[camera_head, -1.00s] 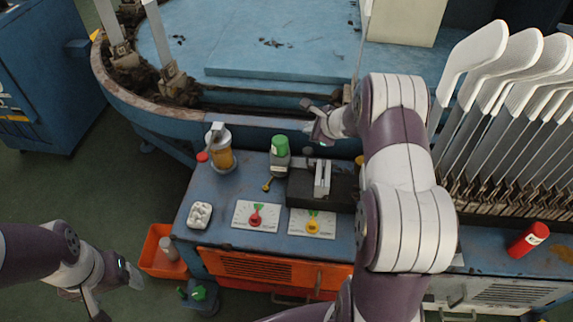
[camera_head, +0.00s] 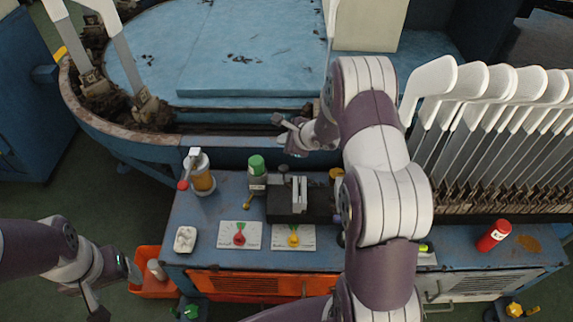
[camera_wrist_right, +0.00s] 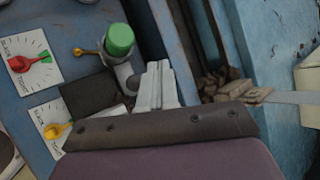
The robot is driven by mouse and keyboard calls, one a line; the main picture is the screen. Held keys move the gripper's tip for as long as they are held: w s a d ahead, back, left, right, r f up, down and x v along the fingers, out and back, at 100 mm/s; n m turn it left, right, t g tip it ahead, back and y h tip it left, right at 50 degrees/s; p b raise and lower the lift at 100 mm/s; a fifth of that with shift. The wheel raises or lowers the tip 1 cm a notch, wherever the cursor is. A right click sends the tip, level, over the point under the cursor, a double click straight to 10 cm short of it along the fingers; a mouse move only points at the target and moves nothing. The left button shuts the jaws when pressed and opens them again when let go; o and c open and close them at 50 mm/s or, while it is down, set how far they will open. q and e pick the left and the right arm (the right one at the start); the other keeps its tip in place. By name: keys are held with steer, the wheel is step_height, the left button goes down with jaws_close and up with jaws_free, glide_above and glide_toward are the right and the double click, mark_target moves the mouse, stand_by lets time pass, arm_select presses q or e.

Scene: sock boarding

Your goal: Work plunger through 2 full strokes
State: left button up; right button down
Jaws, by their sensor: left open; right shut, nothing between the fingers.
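I cannot tell for sure which part is the plunger. An amber-filled glass jar (camera_head: 203,182) with a metal top and a red-ended lever (camera_head: 183,185) stands at the bench's back left. A green-capped cylinder (camera_head: 257,176) stands upright to its right; it also shows in the right wrist view (camera_wrist_right: 119,45), beside my fingers and apart from them. My right gripper (camera_head: 284,133) is shut and empty, above the bench's back edge, behind the green cap; its fingers show in the right wrist view (camera_wrist_right: 157,85). My left gripper (camera_head: 118,288) is open and empty, low at the left.
Two dial plates, with a red knob (camera_head: 240,238) and a yellow knob (camera_head: 293,238), lie on the bench front. A dark block (camera_head: 284,207) with grey bars stands behind them. White boards (camera_head: 430,85) stand at right. An orange bin (camera_head: 150,286) is on the floor near my left gripper.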

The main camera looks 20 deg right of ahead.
mark_target(283, 168)
step_height(283, 168, down, 9)
steer(key=b, duration=0.6)
steer(key=shift+w+r, duration=0.1)
steer(key=shift+r, duration=0.1)
steer(key=shift+f+b, duration=0.2)
steer(key=shift+b, duration=0.3)
stand_by(1.3)
steer(key=shift+f+b, duration=0.4)
steer(key=shift+b, duration=0.25)
steer(key=shift+f+b, duration=1.4)
steer(key=shift+b, duration=0.35)
stand_by(1.1)
steer(key=shift+r, duration=0.1)
steer(key=shift+r+p, duration=0.9)
steer(key=shift+r, duration=0.8)
